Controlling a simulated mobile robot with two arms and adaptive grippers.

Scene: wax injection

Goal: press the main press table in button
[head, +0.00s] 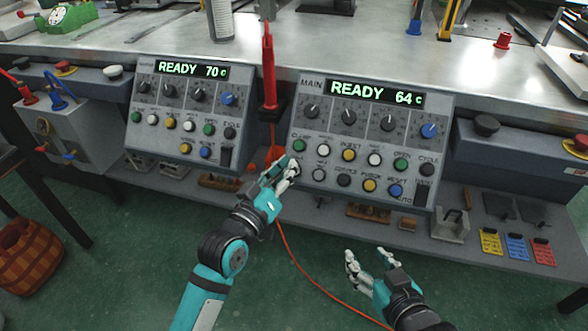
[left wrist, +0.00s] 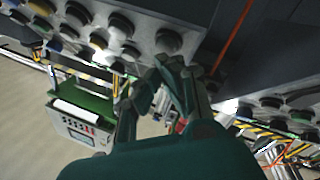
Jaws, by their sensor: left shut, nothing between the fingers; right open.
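The main press panel (head: 375,140) is a grey box on the bench front, its display reading READY 64 c. It has dark knobs above two rows of coloured buttons. The small labels at the lower row's left end are too blurred to name the table in button. My left gripper (head: 287,168) is shut and empty at that end, covering part of the first lower button. In the left wrist view its fingertips (left wrist: 167,72) are close to dark round buttons (left wrist: 168,41); contact cannot be told. My right gripper (head: 370,258) is open and empty, below the panel.
A second panel (head: 185,105) reading READY 70 c stands to the left. A red upright tool (head: 268,65) stands between the panels, with an orange cable (head: 300,277) hanging to the floor. A lower shelf (head: 460,235) holds metal parts and coloured tags. Open floor lies in front.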

